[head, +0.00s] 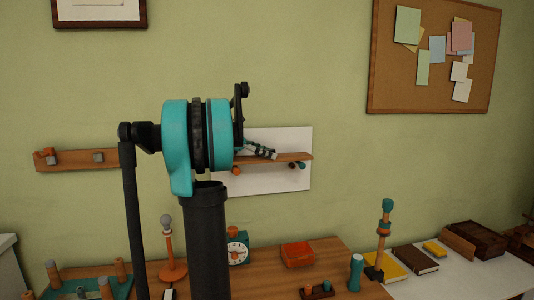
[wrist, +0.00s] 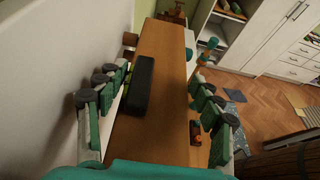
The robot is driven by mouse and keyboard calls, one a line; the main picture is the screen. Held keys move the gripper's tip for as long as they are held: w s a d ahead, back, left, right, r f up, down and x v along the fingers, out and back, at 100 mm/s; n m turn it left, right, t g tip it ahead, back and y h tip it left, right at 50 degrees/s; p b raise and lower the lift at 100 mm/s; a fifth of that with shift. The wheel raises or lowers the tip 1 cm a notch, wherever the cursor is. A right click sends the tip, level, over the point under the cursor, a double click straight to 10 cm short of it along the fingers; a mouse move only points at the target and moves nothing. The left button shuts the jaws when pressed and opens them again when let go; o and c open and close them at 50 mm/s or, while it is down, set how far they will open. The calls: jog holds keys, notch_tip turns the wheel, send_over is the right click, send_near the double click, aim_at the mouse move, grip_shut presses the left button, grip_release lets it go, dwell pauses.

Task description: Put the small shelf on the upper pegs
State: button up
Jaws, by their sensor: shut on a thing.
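The small shelf (head: 292,157) is a thin brown plank, nearly level, in front of the white wall panel (head: 295,182). An orange peg end (head: 236,171) and a teal peg end (head: 300,166) show at its underside; I cannot tell whether it rests on them. My gripper (head: 262,152) is at the plank's left part, shut on it. In the wrist view the brown plank (wrist: 165,55) runs between the green fingers of my gripper (wrist: 158,112). A long black block (wrist: 139,85) lies along its wall side. My arm hides the panel's left part.
A wooden rail (head: 75,160) with pegs is on the wall at left. A cork board (head: 435,75) hangs at upper right. The wall right of the panel is clear.

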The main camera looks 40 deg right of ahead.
jog(key=o, duration=1.2)
jog(key=shift+c, duration=0.2)
jog(key=shift+r, duration=0.15)
jog(key=v, duration=1.2)
jog(key=shift+s, duration=0.1)
